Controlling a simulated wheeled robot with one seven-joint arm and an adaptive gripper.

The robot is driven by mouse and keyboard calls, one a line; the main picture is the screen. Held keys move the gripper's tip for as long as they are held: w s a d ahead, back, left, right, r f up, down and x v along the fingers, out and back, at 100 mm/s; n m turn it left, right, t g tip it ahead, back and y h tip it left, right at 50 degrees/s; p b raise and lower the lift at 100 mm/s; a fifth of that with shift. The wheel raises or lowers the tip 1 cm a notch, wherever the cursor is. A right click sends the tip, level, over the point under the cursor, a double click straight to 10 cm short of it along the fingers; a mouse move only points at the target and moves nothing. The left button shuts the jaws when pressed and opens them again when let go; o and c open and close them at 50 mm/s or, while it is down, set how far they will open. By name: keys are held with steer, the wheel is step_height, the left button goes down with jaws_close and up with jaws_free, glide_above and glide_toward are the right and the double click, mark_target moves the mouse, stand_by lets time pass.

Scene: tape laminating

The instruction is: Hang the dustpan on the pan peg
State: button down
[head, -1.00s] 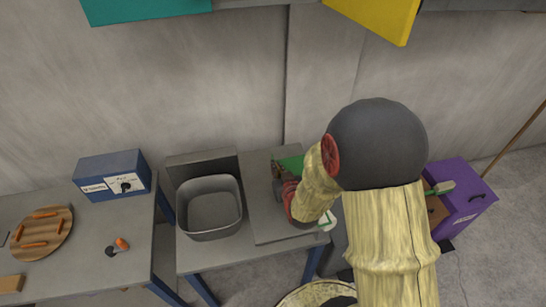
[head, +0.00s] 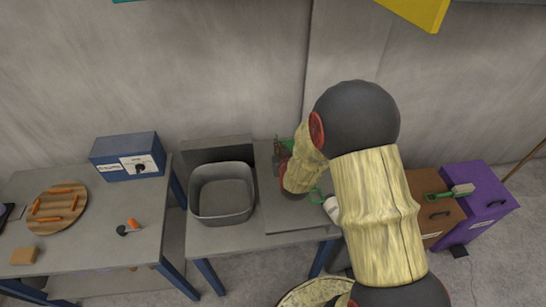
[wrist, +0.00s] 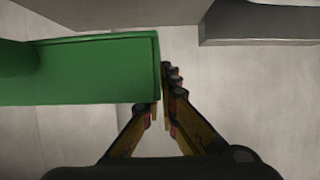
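The green dustpan fills the left of the wrist view (wrist: 80,72) as a broad slab with a rounded part at its far left. My gripper (wrist: 163,92) has its fingers almost together at the slab's right edge, and the slab hides the left fingertip. It looks shut on that edge, though the contact is partly hidden. In the head view my gripper (head: 281,160) is above the middle table's back part, with a bit of the green dustpan (head: 287,143) behind it. My arm hides much of both. I cannot make out the pan peg in either view.
A grey basin (head: 221,195) stands left of my gripper. The left table carries a blue box (head: 127,158) and a round board (head: 57,208). A green-handled brush (head: 451,192) lies across brown (head: 433,212) and purple (head: 480,198) bins at right. A yellow panel (head: 415,10) hangs overhead.

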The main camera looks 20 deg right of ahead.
mark_target(272, 154)
steer(key=w+f, duration=0.1)
steer(key=f, duration=0.1)
steer(key=w+a+f+b, duration=0.1)
steer(key=w+f, duration=0.1)
steer(key=shift+w+f, duration=0.2)
steer(key=shift+f, duration=0.05)
steer(key=f, duration=0.1)
steer(key=w+f+b, duration=0.1)
steer(key=f, duration=0.1)
steer(key=shift+a+f+b, duration=0.1)
steer(key=shift+f+b, duration=0.05)
steer(key=shift+b, duration=0.15)
steer(key=shift+f, duration=0.2)
steer(key=c, duration=2.6)
jaws_free()
steer(key=shift+s+f, duration=0.1)
steer(key=shift+f, duration=0.1)
steer(key=o, duration=0.6)
steer(key=shift+c, duration=0.2)
